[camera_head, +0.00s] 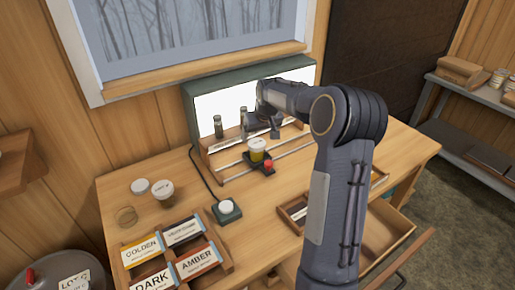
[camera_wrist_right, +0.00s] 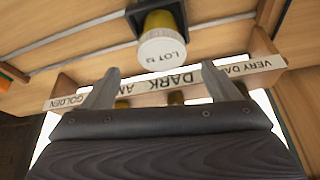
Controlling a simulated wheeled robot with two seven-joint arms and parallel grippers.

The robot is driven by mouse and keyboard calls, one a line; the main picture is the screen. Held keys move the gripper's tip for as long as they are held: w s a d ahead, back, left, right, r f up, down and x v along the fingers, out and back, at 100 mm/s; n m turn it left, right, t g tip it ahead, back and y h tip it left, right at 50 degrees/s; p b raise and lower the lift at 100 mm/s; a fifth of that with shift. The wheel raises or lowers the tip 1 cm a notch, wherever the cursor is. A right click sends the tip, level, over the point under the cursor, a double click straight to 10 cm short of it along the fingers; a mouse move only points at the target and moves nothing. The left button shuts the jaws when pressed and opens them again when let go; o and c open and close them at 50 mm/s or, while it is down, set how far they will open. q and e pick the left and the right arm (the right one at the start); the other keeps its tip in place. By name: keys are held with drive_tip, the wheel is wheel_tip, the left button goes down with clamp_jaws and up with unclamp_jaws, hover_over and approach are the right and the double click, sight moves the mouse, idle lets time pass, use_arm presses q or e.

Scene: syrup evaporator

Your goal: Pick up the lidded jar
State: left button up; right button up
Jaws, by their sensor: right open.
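A lidded jar (camera_head: 257,148) with amber contents and a white lid sits upright in a small black holder on the rails before the lit panel. In the right wrist view the jar (camera_wrist_right: 161,42) shows its lid, marked "LOT 12". My right gripper (camera_head: 262,124) is above and behind it, near the rack. In the wrist view the fingers of my right gripper (camera_wrist_right: 158,82) are apart, with nothing held; the jar is beyond the fingertips. Another white-lidded jar (camera_head: 163,191) stands on the table at the left. My left gripper is out of view.
The labelled rack (camera_wrist_right: 170,86) with several sample bottles stands close to my right fingers, before the green-framed light box (camera_head: 196,108). A red knob (camera_head: 268,164) is beside the holder. A loose white lid (camera_head: 139,186), a button box (camera_head: 226,211) and a label tray (camera_head: 222,262) lie left. A drawer (camera_head: 388,229) is open.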

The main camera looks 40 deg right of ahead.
sight(257, 143)
drive_tip(key=shift+w+d+f, duration=0.1)
drive_tip(key=shift+w+f, duration=0.15)
drive_tip(key=shift+f, duration=0.15)
drive_tip(key=p+x, duration=0.1)
drive_tip(key=x, duration=0.2)
drive_tip(key=p+x, duration=0.1)
drive_tip(key=x, duration=0.2)
drive_tip(key=shift+s+a+f, duration=0.15)
drive_tip(key=shift+a+f, duration=0.05)
drive_tip(key=shift+f, duration=0.35)
drive_tip(key=shift+c, duration=0.3)
drive_tip(key=shift+r, duration=0.1)
drive_tip(key=c, duration=1.1)
